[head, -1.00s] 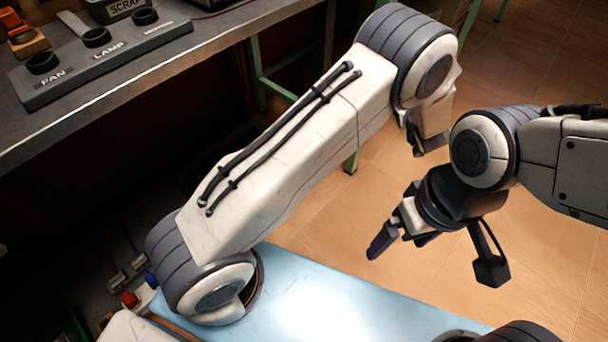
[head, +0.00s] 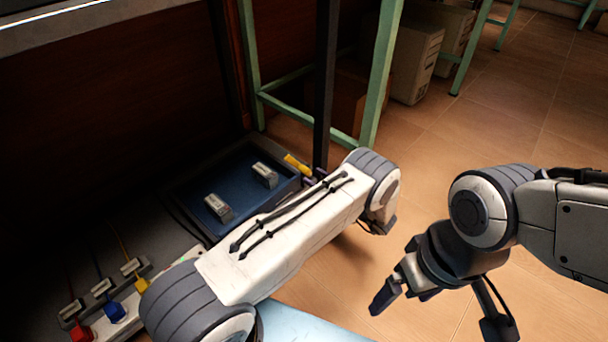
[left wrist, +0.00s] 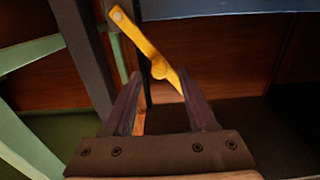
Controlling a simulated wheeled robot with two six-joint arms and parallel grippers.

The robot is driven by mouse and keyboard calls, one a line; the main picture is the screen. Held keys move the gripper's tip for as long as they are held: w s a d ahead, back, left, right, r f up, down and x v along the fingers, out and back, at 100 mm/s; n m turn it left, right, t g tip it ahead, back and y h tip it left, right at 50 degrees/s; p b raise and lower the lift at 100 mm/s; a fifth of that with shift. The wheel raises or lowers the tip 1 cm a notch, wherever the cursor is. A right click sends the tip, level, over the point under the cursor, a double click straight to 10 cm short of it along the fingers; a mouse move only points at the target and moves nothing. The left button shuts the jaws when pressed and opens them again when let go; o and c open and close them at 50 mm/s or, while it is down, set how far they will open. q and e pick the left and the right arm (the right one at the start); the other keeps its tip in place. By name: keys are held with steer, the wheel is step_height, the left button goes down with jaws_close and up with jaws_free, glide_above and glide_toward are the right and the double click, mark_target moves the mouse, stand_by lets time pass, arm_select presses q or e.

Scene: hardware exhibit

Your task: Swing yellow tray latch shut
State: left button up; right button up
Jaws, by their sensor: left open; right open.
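The yellow latch (head: 297,163) sticks up at the right rear corner of the blue tray (head: 187,196), beyond my left forearm. My right gripper (head: 437,308) is open and empty above the floor.
Two grey blocks (head: 218,208) lie in the tray. Red, blue and yellow plugs (head: 115,312) with cables are at lower left. A green table leg (head: 382,75) and a dark post (head: 325,85) stand behind the latch.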

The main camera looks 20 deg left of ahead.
mark_target(309, 174)
arm_select(q)
steer(key=b+x, duration=0.1)
steer(key=x, duration=0.3)
steer(key=shift+a+f+b, duration=0.15)
steer(key=shift+b, duration=0.15)
steer(key=shift+w+a, duration=0.25)
steer(key=shift+a, duration=0.25)
jaws_close()
steer(key=shift+s, duration=0.2)
stand_by(0.5)
